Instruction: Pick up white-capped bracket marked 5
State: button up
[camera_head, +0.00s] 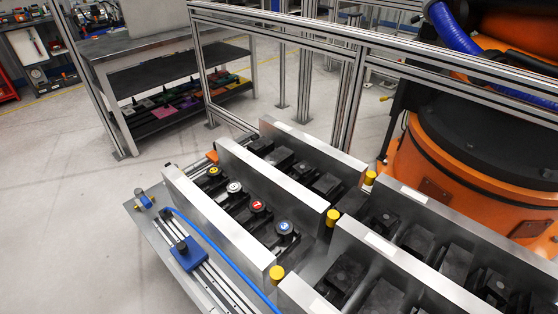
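A white-capped bracket (234,187) sits in a slot between two upright metal plates, in a row of dark brackets. The mark on its cap is too small to read. Up and to its left is a yellow-capped bracket (214,171). Down and to its right are a red-capped bracket (257,206) and a blue-capped bracket (285,227). Only the upper parts of the brackets show clearly. My gripper is not in view.
Metal divider plates (216,220) flank the row, with yellow knobs (333,217) at plate ends. A blue clamp block (187,254) and blue hose lie in front. An aluminium frame (300,30) and orange robot base (440,170) stand behind. Floor at left is clear.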

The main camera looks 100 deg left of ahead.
aim_at(235, 196)
jog(key=u, duration=2.9)
